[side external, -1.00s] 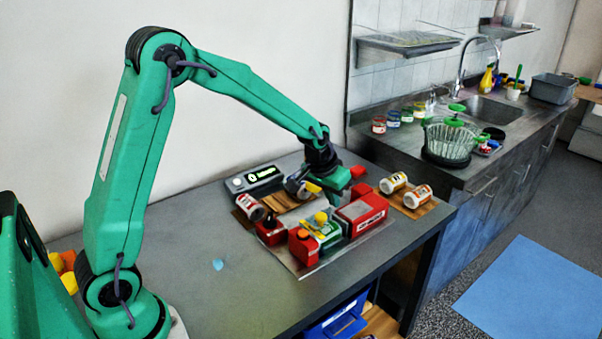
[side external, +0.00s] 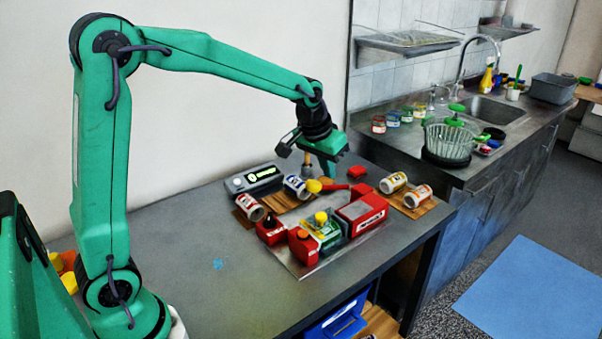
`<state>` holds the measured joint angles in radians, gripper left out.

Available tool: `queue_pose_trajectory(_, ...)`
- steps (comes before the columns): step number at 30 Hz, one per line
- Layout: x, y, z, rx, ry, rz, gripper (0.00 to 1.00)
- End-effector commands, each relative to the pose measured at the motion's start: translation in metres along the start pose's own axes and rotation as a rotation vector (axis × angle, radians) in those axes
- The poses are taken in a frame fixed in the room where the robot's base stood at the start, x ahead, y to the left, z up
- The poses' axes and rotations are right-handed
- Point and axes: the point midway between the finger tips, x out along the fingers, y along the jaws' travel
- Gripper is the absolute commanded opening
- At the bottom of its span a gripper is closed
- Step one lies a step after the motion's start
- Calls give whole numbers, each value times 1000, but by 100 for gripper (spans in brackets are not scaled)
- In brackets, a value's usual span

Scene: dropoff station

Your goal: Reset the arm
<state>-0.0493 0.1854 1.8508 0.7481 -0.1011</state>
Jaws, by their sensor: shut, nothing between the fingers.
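My green arm reaches over the grey table (side external: 190,275). My gripper (side external: 327,178) is shut and empty. It hangs above the far part of the table, over the group of containers. Below and around it are a white can with a blue label (side external: 297,187), a yellow-capped green and white container (side external: 322,230), a red box (side external: 362,213) and a small red piece (side external: 357,172). The fingertips are small in the picture, and whether they touch anything is hard to tell.
Red containers (side external: 304,247) stand on a metal tray (side external: 290,266). A dark device with a lit display (side external: 258,179) sits behind. Two white cans (side external: 393,182) (side external: 417,196) lie on a wooden board at right. A counter with a sink (side external: 490,112) adjoins. The table's front left is clear.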

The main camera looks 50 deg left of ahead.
Motion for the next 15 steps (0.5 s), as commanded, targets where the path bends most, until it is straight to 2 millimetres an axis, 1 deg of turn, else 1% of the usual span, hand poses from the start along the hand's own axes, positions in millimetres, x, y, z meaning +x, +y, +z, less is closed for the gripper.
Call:
queue_pose_trajectory(8,-4,0,1,1,2,1,0)
queue_pose_trajectory(11,-10,0,5,5,5,1,0)
queue_pose_trajectory(15,-26,1,16,14,15,3,0)
